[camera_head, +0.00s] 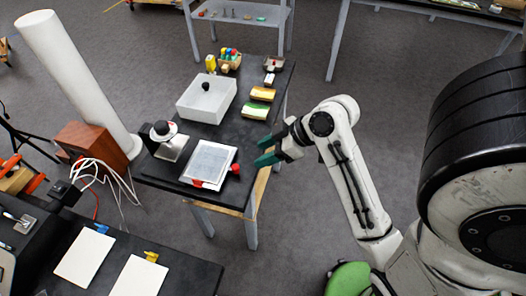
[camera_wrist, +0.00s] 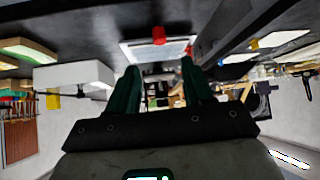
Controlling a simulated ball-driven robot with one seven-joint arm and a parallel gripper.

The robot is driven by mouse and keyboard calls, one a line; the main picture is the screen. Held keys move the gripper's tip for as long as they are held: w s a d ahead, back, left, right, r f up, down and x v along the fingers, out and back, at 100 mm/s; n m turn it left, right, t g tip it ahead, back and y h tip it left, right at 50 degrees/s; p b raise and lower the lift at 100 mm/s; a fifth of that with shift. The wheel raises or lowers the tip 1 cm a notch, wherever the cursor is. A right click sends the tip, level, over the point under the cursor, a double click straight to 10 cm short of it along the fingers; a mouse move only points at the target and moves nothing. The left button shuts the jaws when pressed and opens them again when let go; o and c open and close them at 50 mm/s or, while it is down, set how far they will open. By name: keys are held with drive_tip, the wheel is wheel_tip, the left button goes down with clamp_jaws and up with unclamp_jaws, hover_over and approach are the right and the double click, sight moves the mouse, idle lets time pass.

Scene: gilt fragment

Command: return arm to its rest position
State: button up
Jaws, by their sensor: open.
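My white arm (camera_head: 345,165) is stretched out to the left towards the black worktable in the head view. My gripper (camera_head: 267,151) has dark green fingers that stand apart with nothing between them. It is near the table's right edge, to the right of the framed grey panel. In the wrist view the two fingers of my gripper (camera_wrist: 158,78) are spread and empty. The grey panel (camera_head: 209,163) lies on the table with red pieces at its edges. It also shows in the wrist view (camera_wrist: 170,50) beyond the fingertips.
The worktable (camera_head: 236,130) holds a white bin (camera_head: 207,98), green and yellow blocks (camera_head: 258,103) and a small stand with a dark ball (camera_head: 165,130). A brown box (camera_head: 97,143) and a white column (camera_head: 75,75) stand left. Open grey floor lies right of the table.

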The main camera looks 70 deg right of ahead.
drive_tip(key=shift+f, duration=0.1)
idle(0.3)
drive_tip(key=s+a+f+m+g+h, duration=0.2)
drive_tip(key=s+a+f+g, duration=0.2)
drive_tip(key=a+f+g, duration=0.3)
drive_tip(key=a+f, duration=0.4)
drive_tip(key=a, duration=0.4)
drive_tip(key=shift+f+m+g, duration=0.4)
